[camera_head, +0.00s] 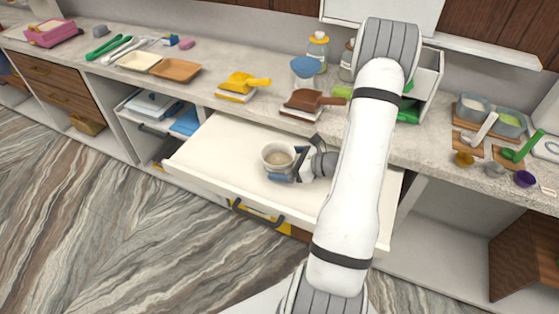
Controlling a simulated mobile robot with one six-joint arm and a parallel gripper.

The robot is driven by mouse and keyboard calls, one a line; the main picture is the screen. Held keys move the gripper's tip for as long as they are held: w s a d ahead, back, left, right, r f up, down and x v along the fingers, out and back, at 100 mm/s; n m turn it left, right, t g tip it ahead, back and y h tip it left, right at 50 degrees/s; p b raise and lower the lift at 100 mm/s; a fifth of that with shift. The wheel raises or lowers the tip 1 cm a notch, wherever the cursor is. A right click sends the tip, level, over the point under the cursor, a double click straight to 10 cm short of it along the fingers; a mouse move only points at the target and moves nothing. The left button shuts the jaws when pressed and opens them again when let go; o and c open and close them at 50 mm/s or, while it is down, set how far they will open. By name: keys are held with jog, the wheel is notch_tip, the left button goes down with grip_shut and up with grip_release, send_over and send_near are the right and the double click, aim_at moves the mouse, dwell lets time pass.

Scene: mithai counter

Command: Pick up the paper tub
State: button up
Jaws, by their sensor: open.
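The paper tub (277,157) is a small round white tub with a beige inside. It stands upright in the pulled-out white drawer (220,149). My gripper (284,165) is at the tub's right side, low in the drawer. Its jaws are open, with one finger near the tub's front and the other behind its right side. I cannot tell whether the fingers touch the tub. My white arm reaches down from the right and hides the right part of the drawer.
The counter behind holds a yellow scoop (246,83), a brown scoop (307,100) and a blue bowl-shaped item (306,68). Grey containers (508,123) and small spoons stand at the right. An open shelf with blue items (186,122) lies left of the drawer. The drawer's left part is clear.

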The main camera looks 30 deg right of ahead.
jog(key=shift+w+a+f, duration=0.2)
jog(key=shift+w+a, duration=0.05)
jog(key=shift+w, duration=0.1)
jog(key=c, duration=0.9)
jog(key=shift+o, duration=0.2)
jog(key=shift+r, duration=0.1)
